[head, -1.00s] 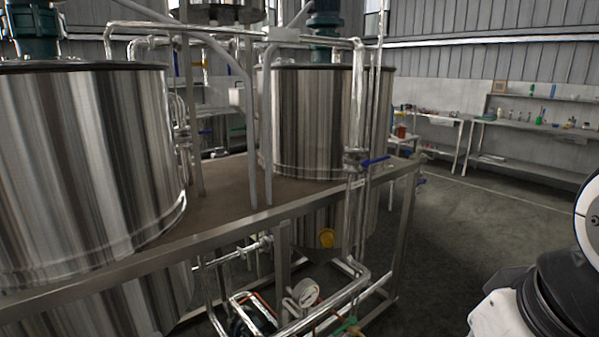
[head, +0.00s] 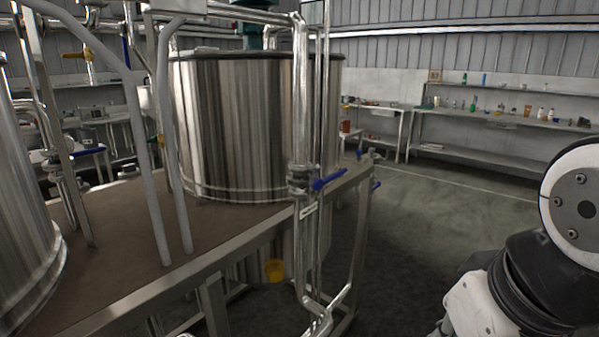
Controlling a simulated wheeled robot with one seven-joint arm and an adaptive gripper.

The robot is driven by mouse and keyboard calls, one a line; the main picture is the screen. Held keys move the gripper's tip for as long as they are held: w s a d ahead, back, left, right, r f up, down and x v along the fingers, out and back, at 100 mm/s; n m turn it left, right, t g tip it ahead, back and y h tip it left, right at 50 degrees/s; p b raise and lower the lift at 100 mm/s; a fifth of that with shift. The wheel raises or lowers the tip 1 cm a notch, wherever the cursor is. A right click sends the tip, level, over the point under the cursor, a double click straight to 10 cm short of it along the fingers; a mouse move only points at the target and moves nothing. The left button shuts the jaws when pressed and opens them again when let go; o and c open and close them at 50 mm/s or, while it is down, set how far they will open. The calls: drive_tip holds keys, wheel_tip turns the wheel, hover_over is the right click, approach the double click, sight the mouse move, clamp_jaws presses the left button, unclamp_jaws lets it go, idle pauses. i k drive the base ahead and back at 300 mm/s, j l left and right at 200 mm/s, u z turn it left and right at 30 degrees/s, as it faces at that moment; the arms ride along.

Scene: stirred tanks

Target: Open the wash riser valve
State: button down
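A valve with a blue lever handle (head: 329,180) sits on a vertical steel riser pipe (head: 301,105) at the front edge of the tank platform. The lever points right and slightly up, away from the pipe and across it. A small pale tag is just below the valve; its text is too small to read. Part of my arm (head: 530,275) shows at the lower right. My gripper is outside the view.
A large steel tank (head: 240,125) stands behind the riser, and another is cut off at the left. The platform's steel edge (head: 165,293) runs across the front. Shelves with bottles (head: 500,120) line the back wall. The floor (head: 430,215) right of the platform is clear.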

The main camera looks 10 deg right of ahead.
sight(334, 176)
drive_tip(key=l, duration=0.35)
drive_tip(key=i+l+u, duration=0.2)
drive_tip(key=l, duration=0.3)
drive_tip(key=i+l+u, duration=0.15)
drive_tip(key=l, duration=0.4)
drive_tip(key=i+l+u, duration=0.2)
drive_tip(key=l, duration=0.35)
drive_tip(key=l+u, duration=0.15)
drive_tip(key=l, duration=0.4)
drive_tip(key=i+l+u, duration=0.25)
drive_tip(key=i+l, duration=0.4)
drive_tip(key=l, duration=0.1)
